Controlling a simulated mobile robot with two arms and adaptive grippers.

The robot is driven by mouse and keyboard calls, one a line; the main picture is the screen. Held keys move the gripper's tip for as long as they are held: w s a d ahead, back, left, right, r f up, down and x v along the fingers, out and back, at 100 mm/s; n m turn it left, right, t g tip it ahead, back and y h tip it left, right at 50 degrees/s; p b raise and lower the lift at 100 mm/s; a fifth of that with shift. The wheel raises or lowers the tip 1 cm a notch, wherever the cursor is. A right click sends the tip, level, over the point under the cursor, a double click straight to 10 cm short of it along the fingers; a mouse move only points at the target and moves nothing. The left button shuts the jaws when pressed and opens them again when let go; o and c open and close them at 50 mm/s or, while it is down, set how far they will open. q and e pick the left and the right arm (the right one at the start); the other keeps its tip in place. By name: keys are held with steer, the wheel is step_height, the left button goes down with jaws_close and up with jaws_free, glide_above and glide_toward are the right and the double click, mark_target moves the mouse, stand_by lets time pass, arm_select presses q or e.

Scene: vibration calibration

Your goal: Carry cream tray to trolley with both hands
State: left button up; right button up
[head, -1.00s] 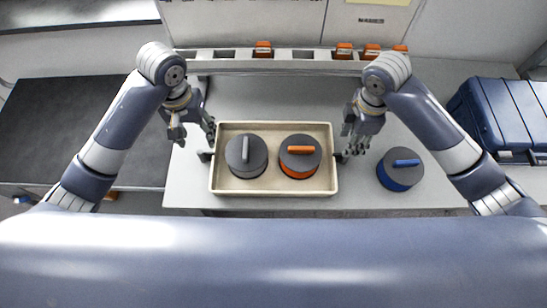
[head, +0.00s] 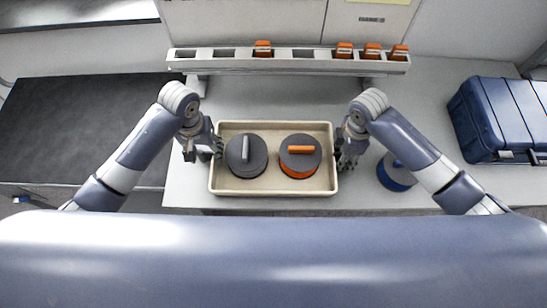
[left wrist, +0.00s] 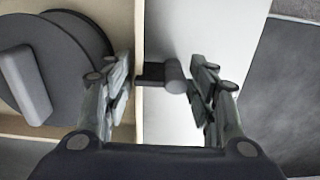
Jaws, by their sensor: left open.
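The cream tray (head: 273,192) lies on the light grey table and holds two dark round lidded pieces, one with a grey handle (head: 246,155) and one with an orange handle (head: 300,158). My left gripper (head: 204,153) is at the tray's left side. In the left wrist view, its open fingers (left wrist: 163,85) are on either side of the tray's dark side handle (left wrist: 162,76), with space on the right. My right gripper (head: 346,160) is at the tray's right side, covering the handle there; its jaws are too small to judge. A black-topped surface (head: 80,125), possibly the trolley, stands at left.
A blue-edged round piece (head: 396,175) sits right of the tray, partly behind my right arm. A blue case (head: 503,120) stands at the far right. A slotted rack (head: 290,67) with several orange items runs behind the tray; the table between is clear.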

arm_select(q)
steer(key=c, duration=0.6)
arm_select(e)
steer(key=c, duration=0.6)
arm_select(q)
steer(key=c, duration=0.6)
arm_select(e)
jaws_close()
arm_select(q)
steer(key=shift+o, duration=0.2)
steer(key=shift+w+r, duration=0.1)
steer(key=shift+r, duration=0.05)
arm_select(e)
steer(key=shift+w+r, duration=0.1)
steer(key=shift+r, duration=0.05)
